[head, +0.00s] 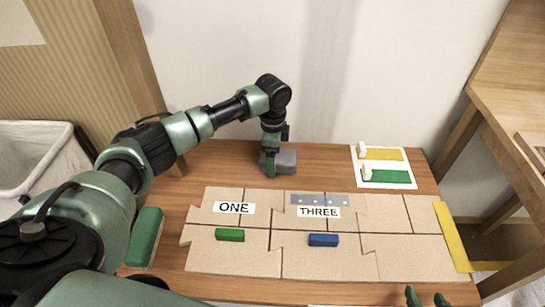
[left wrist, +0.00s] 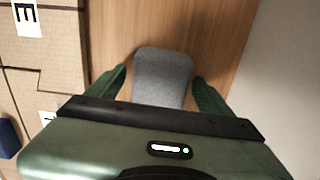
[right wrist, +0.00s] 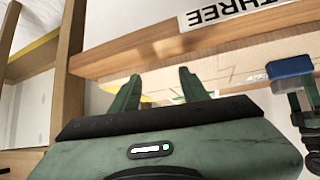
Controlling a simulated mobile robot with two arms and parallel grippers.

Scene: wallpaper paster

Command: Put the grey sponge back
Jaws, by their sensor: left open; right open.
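The grey sponge (head: 287,160) is a small rounded block at the back middle of the wooden table (head: 330,155). My left gripper (head: 269,168) reaches down at it from above and partly covers it in the head view. In the left wrist view the sponge (left wrist: 162,78) lies between the two spread fingers, with a visible gap on each side. My left gripper is open. My right gripper (head: 428,297) is open and empty at the front right edge of the head view. In the right wrist view its fingers (right wrist: 158,88) are spread below the table edge.
Beige interlocking panels (head: 400,262) cover the table's middle, with ONE and THREE labels, a green block (head: 230,235), a blue block (head: 323,240) and a grey strip (head: 320,199). A white sheet (head: 400,153) lies back right. A long green block (head: 144,237) is left, a yellow strip (head: 452,237) right.

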